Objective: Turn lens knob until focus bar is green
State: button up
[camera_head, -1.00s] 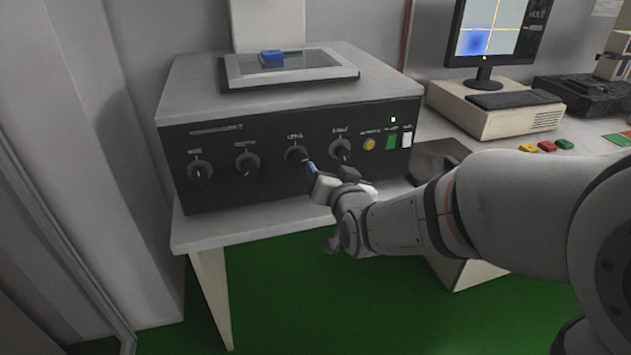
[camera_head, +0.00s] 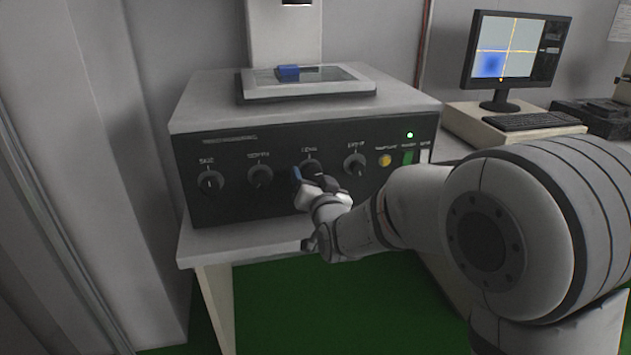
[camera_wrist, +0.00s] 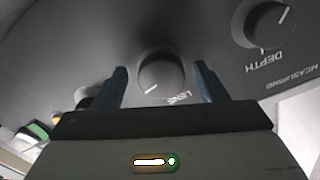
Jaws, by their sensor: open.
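The lens knob (camera_head: 311,165) is a dark round knob on the black front panel of the machine (camera_head: 225,145), partly hidden behind my gripper in the head view. In the wrist view the lens knob (camera_wrist: 161,76) has a white pointer mark towards its lower left, beside a partly hidden label. My gripper (camera_wrist: 160,68) is open, one blue finger on each side of the knob, with gaps visible. In the head view my gripper (camera_head: 305,178) is at the panel. The monitor (camera_head: 518,48) shows a blue patch and yellow cross lines; I cannot make out a focus bar.
The depth knob (camera_wrist: 264,22) is close on the right in the wrist view. In the head view, other knobs flank the lens knob, with a yellow button (camera_head: 385,160) further right. A blue block (camera_head: 288,73) lies on the machine's top plate. A keyboard (camera_head: 530,121) is by the monitor.

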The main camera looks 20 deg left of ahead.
jog(key=shift+c, duration=0.5)
jog(key=c, duration=0.9)
jog(key=shift+d, duration=0.15)
jog(key=shift+n+b, duration=0.3)
jog(key=shift+b, duration=0.1)
